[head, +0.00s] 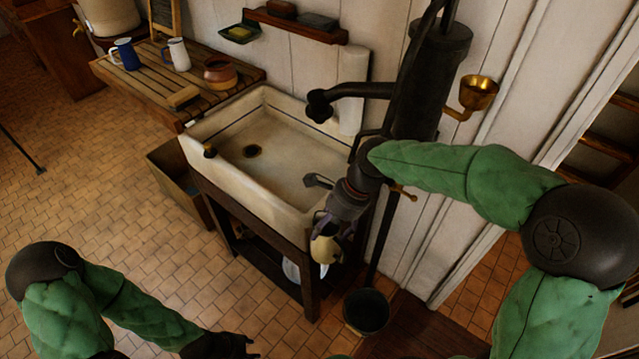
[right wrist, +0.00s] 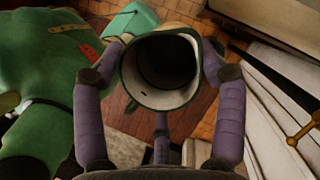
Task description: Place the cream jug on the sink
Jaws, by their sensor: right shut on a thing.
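The cream jug (head: 325,250) is in my right gripper (head: 330,228), in front of the sink's near right corner in the head view. In the right wrist view the jug (right wrist: 133,85) shows its round open mouth, dark inside, between the purple fingers of the right gripper (right wrist: 163,62), which are shut on it. The sink (head: 295,165) is a wide cream basin on a dark wooden stand. The jug is outside the basin. My left gripper (head: 220,345) is low at the bottom edge, partly cut off, and its fingers are unclear.
A slatted drainboard (head: 150,75) left of the sink holds a blue mug (head: 126,54), a white mug (head: 178,54) and a brown pot (head: 220,73). A black pump (head: 425,80) rises behind the sink's right end. A dark bucket (head: 366,311) stands below. The basin floor looks clear.

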